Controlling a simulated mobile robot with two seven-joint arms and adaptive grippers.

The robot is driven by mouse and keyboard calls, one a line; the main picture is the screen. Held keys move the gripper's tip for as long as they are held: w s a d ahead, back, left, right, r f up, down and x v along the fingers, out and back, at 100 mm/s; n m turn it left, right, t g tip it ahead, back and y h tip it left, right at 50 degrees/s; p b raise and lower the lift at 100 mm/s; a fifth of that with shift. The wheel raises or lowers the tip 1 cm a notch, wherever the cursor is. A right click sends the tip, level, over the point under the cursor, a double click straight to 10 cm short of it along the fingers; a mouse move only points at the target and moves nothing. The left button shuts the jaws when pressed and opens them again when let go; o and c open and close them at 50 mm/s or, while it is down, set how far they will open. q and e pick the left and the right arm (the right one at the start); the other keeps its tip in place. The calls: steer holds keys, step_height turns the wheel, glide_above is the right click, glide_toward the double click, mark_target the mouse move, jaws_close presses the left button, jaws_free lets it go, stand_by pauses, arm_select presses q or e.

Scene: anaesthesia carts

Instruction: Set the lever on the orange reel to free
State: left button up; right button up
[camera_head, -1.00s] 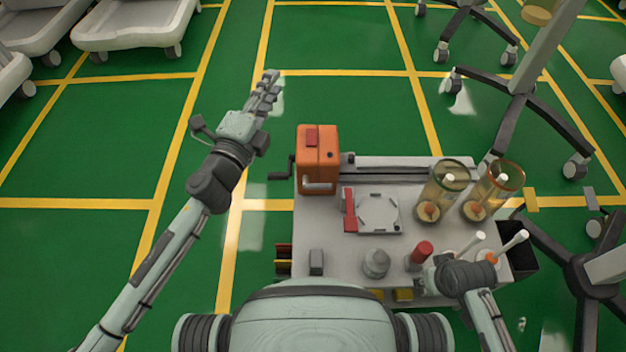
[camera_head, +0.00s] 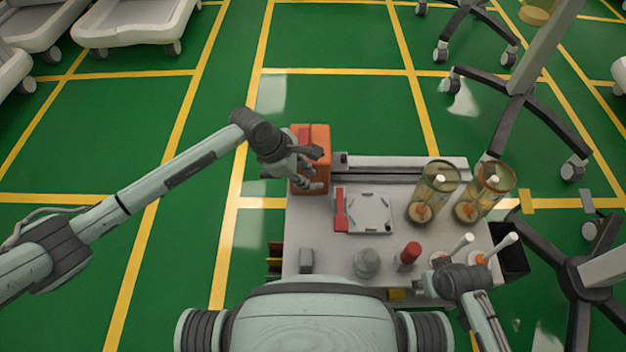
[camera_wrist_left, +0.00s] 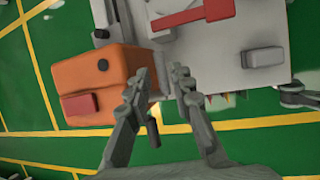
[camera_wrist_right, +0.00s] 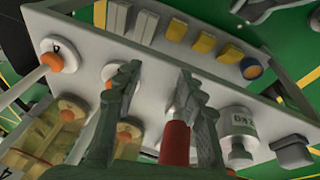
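The orange reel (camera_head: 318,143) is a box at the back left of the grey cart top. A red block (camera_head: 303,132) sits on its top; the block also shows in the left wrist view (camera_wrist_left: 80,105). I cannot tell how its lever is set. My left gripper (camera_head: 308,178) is at the front of the reel, partly hiding it. In the left wrist view its fingers are apart (camera_wrist_left: 157,80), with the reel (camera_wrist_left: 95,78) beside the left finger. A dark crank handle (camera_wrist_left: 153,130) shows between the fingers. My right gripper (camera_wrist_right: 157,72) is open over the cart's front right.
A red bar (camera_head: 340,208) lies beside a light square plate (camera_head: 369,213) close to my left gripper. Two amber canisters (camera_head: 434,192) (camera_head: 485,192) stand at the right. A red-topped cylinder (camera_wrist_right: 175,142) is near the right gripper's fingers. Floor left of the cart is clear.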

arm_select(q)
steer(key=shift+x, duration=1.95)
jaws_close()
